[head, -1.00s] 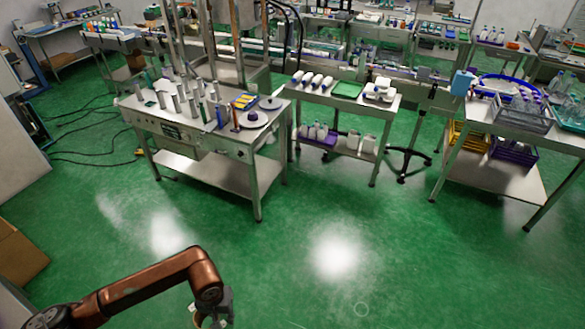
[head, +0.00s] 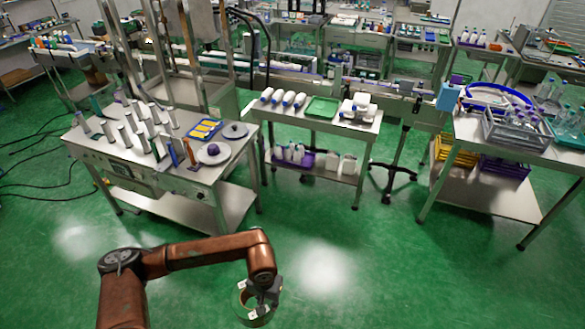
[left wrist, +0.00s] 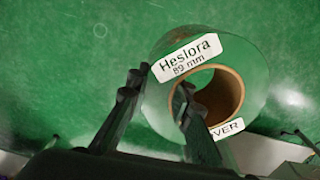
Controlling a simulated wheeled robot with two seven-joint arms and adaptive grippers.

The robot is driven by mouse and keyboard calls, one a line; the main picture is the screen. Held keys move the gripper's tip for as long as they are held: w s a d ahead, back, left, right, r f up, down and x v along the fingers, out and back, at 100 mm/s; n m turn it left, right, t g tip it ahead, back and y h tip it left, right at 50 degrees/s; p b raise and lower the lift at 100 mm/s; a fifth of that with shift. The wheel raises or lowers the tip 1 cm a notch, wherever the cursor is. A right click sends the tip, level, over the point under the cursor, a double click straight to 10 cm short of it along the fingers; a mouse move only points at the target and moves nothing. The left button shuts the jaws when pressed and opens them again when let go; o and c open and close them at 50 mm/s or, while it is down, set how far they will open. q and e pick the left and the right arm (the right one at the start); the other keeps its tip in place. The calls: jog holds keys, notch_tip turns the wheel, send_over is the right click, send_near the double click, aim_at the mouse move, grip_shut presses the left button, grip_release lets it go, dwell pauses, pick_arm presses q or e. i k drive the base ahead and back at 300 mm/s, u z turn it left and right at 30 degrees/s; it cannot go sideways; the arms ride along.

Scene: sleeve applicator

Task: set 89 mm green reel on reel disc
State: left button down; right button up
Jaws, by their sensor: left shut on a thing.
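The green reel (left wrist: 252,62) shows in the left wrist view with a brown cardboard core and a white label reading "Heslora 89 mm". My left gripper (left wrist: 162,98) is shut on its wall, one finger inside the core and the other outside. In the head view the reel (head: 256,312) hangs below my left gripper (head: 262,294), over open floor. A pale round disc (head: 213,154) with a dark purple hub lies on the right side of the steel table (head: 190,182). A second disc (head: 235,131) lies behind it. I cannot tell which one is the reel disc. My right gripper is not in view.
Several upright grey cylinders (head: 143,113) and a blue tray with yellow items (head: 204,130) crowd the steel table. A second table with white bottles and a green tray (head: 322,107) stands to its right. The green floor in front is clear.

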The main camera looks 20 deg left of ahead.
aim_at(214, 152)
jog(key=u, duration=0.05)
jog(key=i, duration=1.1)
jog(key=u, duration=0.6)
jog(key=i, duration=1.05)
jog(key=u, duration=0.55)
